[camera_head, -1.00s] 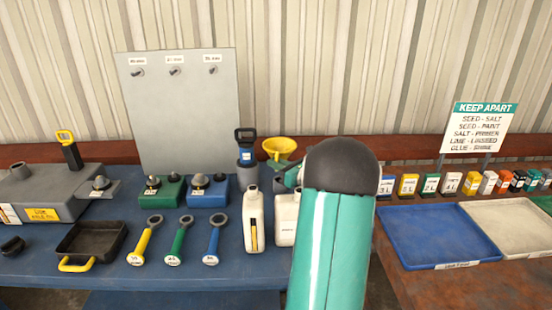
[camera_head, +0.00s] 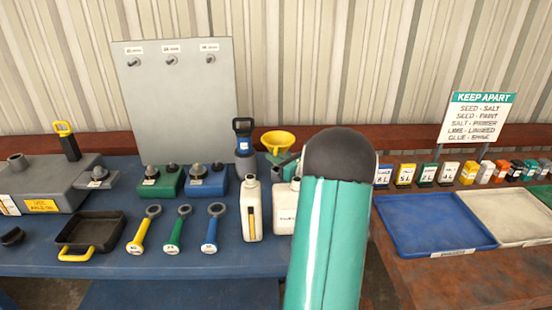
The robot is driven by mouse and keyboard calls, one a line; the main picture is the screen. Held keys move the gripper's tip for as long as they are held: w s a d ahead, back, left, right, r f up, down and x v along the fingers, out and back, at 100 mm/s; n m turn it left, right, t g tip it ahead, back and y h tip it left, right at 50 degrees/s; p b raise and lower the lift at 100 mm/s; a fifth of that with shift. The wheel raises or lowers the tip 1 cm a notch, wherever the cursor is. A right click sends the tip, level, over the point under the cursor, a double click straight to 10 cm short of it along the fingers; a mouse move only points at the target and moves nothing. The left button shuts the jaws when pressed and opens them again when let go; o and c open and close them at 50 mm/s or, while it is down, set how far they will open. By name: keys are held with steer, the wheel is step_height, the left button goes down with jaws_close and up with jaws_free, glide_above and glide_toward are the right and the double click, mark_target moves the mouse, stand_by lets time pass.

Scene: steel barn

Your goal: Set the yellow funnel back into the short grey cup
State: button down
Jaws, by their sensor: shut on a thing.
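The funnel's spout is hidden. I cannot make out the short grey cup for sure; a grey base shows under the black-and-blue tool (camera_head: 244,140), and the area behind my arm is hidden.
Two white jugs (camera_head: 251,212) stand just in front of the funnel, one partly behind my arm. Blue (camera_head: 207,184) and green blocks are to the left. A blue tray (camera_head: 430,224) and a row of small containers lie right. The back wall is close behind.

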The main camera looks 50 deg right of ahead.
steer(key=shift+f, duration=0.4)
stand_by(0.5)
steer(key=shift+f, duration=2.3)
steer(key=c, duration=1.4)
jaws_free()
steer(key=shift+s, duration=0.15)
